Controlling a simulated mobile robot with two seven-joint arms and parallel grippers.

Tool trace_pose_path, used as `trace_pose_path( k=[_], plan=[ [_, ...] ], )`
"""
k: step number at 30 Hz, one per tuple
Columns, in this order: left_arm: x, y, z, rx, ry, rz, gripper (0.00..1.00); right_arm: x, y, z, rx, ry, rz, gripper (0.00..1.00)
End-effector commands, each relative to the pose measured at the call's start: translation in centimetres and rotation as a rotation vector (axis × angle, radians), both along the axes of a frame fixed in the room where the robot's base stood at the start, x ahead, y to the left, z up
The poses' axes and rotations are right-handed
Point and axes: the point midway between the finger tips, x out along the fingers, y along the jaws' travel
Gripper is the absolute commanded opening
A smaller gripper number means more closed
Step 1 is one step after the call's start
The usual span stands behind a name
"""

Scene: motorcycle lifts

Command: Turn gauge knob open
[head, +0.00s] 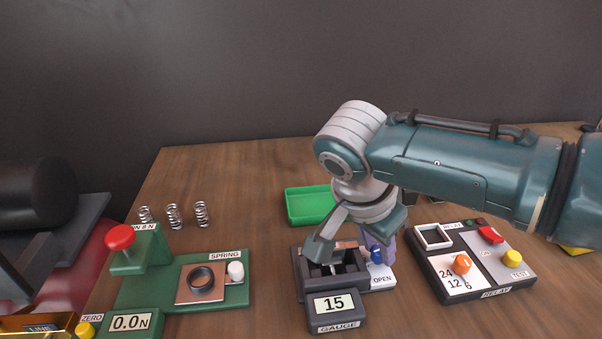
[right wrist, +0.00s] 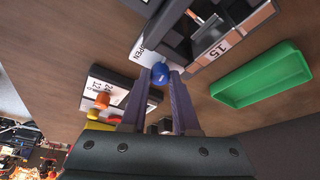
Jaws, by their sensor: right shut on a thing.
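The gauge (head: 336,303) is a dark block with a display reading 15, at the front middle of the table in the head view. Its blue knob (head: 376,254) is on the right side, beside the OPEN label (head: 382,279). My right gripper (head: 366,246) reaches down to the knob and largely covers it in the head view. In the right wrist view, the two purple fingers (right wrist: 160,90) are shut on the blue knob (right wrist: 160,73), one on each side. My left gripper is in neither view.
A green spring tester (head: 150,290) with a red knob stands left, and several springs (head: 173,215) stand behind it. A green tray (head: 308,205) lies behind the gauge. The relay box (head: 480,262) is to the right. Bare wood (head: 235,175) shows at the back left.

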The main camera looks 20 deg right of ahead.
Motion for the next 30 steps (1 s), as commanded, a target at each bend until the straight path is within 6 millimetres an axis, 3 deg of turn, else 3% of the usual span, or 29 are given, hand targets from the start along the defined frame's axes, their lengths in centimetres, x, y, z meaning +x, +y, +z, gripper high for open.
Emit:
trace_pose_path(
  k=[3,12,30],
  plan=[
    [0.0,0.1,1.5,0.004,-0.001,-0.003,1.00,-0.2,0.0,0.4,0.001,0.004,0.077,0.00],
    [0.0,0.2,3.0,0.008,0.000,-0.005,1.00,-0.2,0.0,0.2,0.003,0.002,0.228,0.00],
    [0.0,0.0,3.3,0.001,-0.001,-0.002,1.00,-0.2,0.0,0.0,0.002,0.001,0.278,0.00]
  ],
)
